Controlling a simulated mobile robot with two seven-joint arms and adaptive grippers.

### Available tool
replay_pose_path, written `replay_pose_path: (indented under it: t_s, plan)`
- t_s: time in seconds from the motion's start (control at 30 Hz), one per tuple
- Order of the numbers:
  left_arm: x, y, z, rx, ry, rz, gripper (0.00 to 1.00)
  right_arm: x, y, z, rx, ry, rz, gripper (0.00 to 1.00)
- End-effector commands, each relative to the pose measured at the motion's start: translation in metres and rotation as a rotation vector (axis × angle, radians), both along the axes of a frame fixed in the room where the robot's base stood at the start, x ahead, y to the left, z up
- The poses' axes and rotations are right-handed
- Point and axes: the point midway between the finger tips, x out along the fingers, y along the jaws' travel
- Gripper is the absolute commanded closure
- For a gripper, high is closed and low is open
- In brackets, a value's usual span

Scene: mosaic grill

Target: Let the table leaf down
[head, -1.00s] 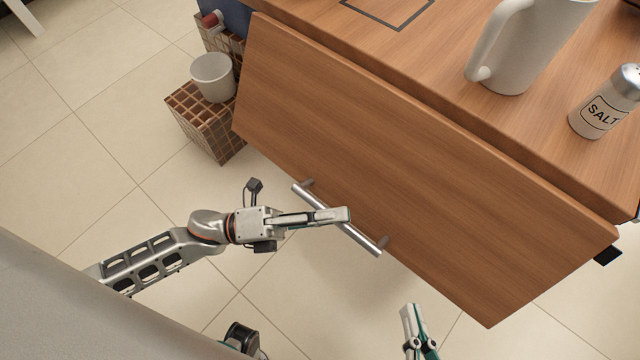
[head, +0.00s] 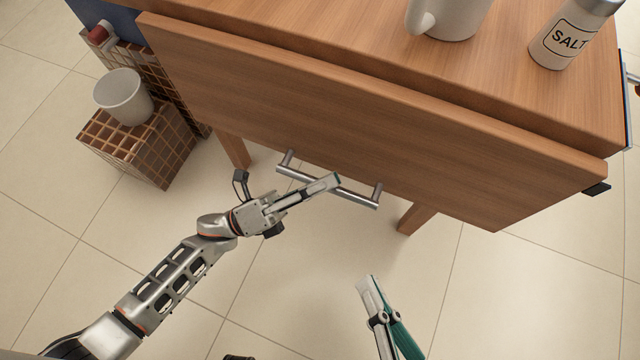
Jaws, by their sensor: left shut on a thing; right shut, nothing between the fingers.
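The wooden table leaf (head: 350,120) hangs from the near edge of the table top (head: 330,30) and slopes steeply downward. A metal bar handle (head: 355,196) sits on two posts near the leaf's lower edge. My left gripper (head: 328,183) is shut on the handle, around the middle of the bar. My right gripper (head: 366,286) is shut and empty, low in the picture, over the floor and apart from the leaf. Its arm is mostly out of the picture.
A white mug (head: 455,18) and a salt shaker (head: 572,35) stand on the table top. A white cup (head: 124,97) stands on a tiled block (head: 140,145) at the left. Table legs (head: 416,217) show below the leaf. The tiled floor in front is clear.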

Motion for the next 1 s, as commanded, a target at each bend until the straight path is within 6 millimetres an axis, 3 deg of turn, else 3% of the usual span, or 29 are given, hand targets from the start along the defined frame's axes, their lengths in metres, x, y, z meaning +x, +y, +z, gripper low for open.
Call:
replay_pose_path:
  t_s: [0.4,0.43,0.5,0.87,1.0]
  plan:
    - [0.002,0.000,-0.004,0.009,-0.004,0.004,1.00,0.000,0.002,0.001,0.008,0.002,-0.001,1.00]
    - [0.002,0.000,-0.004,0.009,-0.004,0.004,0.86,0.000,0.002,0.001,0.008,0.002,-0.001,1.00]
    - [0.002,0.000,-0.004,0.008,-0.004,0.005,0.71,0.000,0.002,0.001,0.008,0.002,-0.001,1.00]
    - [0.002,0.000,-0.001,0.002,-0.005,0.002,0.71,0.001,0.001,0.000,0.002,0.000,-0.003,1.00]
    - [-0.001,0.010,-0.006,0.004,-0.005,0.003,0.71,0.001,0.001,0.001,0.004,0.001,-0.002,1.00]
